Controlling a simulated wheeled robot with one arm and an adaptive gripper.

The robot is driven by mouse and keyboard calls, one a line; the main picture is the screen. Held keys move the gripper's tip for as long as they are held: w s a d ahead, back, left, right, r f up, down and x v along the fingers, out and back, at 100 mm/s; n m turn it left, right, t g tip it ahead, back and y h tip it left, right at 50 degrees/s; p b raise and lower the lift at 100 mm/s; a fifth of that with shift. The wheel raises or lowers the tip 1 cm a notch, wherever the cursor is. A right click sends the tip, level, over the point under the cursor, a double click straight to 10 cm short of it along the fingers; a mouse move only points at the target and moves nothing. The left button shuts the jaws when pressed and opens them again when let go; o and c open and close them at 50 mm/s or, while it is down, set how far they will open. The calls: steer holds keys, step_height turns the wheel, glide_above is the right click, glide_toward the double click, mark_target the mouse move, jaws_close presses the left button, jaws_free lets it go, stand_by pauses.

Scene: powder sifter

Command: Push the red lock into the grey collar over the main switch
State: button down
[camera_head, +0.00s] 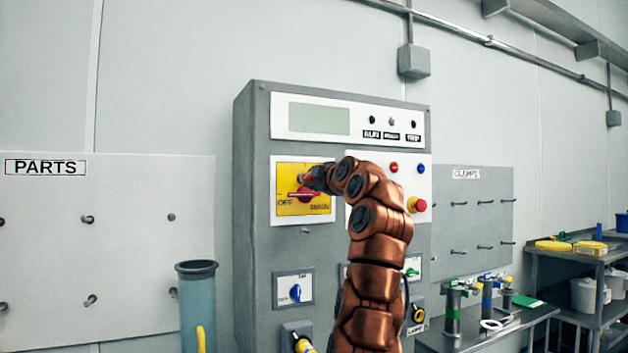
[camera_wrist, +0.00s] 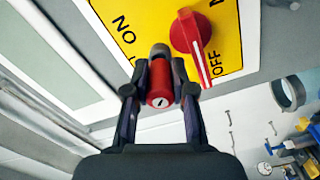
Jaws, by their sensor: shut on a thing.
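The red lock (camera_wrist: 161,84), a short cylinder with a keyhole mark on its end face, sits between the fingers of my gripper (camera_wrist: 160,96) in the wrist view. My gripper is shut on it. The grey collar (camera_wrist: 159,49) shows just beyond the lock, on the yellow switch plate (camera_wrist: 125,14). The lock's far end meets or overlaps the collar in the picture; I cannot tell whether it is inside. The main switch's red handle (camera_wrist: 190,46) stands beside the collar. In the head view my gripper (camera_head: 316,178) is at the plate's upper right, partly covering it.
The grey cabinet (camera_head: 251,250) carries a display, lamps, a red stop button (camera_head: 418,205) and a blue knob (camera_head: 295,293). A parts board (camera_head: 130,250) with pegs is at left, another pegged board at right. A bench (camera_head: 480,335) with clamps stands at lower right.

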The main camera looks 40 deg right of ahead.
steer(key=shift+p+x, duration=0.6)
steer(key=shift+x, duration=0.25)
stand_by(0.6)
steer(key=c, duration=0.9)
jaws_free()
steer(key=shift+s, duration=0.15)
steer(key=v, duration=1.1)
steer(key=shift+s+a, duration=0.2)
steer(key=shift+s, duration=0.05)
steer(key=shift+s, duration=0.1)
